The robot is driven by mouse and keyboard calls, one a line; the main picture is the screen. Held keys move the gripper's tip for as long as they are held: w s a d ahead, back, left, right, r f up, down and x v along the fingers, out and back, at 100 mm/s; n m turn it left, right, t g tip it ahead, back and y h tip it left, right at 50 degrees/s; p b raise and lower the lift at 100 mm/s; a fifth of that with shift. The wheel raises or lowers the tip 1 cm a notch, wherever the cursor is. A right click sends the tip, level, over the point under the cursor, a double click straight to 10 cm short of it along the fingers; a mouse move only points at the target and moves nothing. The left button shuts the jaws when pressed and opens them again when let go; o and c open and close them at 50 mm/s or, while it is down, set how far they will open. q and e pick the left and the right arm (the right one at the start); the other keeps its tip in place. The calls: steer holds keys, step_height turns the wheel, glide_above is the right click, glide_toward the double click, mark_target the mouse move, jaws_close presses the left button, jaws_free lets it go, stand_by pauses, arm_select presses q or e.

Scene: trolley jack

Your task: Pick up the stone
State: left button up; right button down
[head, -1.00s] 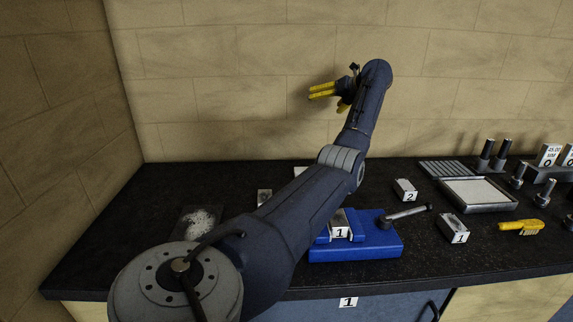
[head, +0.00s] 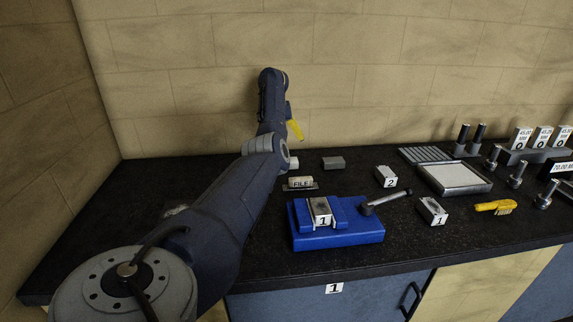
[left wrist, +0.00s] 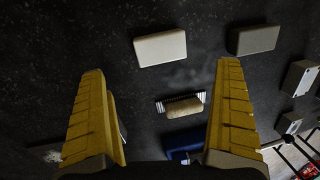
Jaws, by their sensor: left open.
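Two plain blocks lie at the back of the black bench: a pale block (left wrist: 160,48), mostly hidden behind my arm in the head view (head: 293,163), and a dark grey block (left wrist: 252,39), clear in the head view (head: 333,162). Neither has a readable label, so I cannot tell for sure which is the stone. My left gripper (left wrist: 161,75) is open and empty above the bench, pointing down. The pale block lies ahead between its finger lines, apart from them; the grey block is further right. In the head view one yellow finger (head: 295,129) shows.
A piece labelled FILE (head: 301,183) lies in front of the blocks. A blue vise (head: 345,234) holds a block marked 1, its handle pointing right. Blocks marked 2 (head: 386,177) and 1 (head: 432,211), a tray (head: 482,190) and a yellow brush (head: 494,207) stand to the right.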

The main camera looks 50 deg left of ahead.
arm_select(q)
steer(key=shift+w+d+f, duration=0.1)
steer(key=shift+w+f, duration=0.2)
steer(key=shift+f, duration=1.5)
steer(key=shift+w+f, duration=0.3)
steer(key=shift+f, duration=1.5)
steer(key=shift+w+d+f, duration=0.1)
steer(key=shift+w+f, duration=0.2)
steer(key=shift+f, duration=1.5)
steer(key=shift+c, duration=0.4)
steer(key=c, duration=1.1)
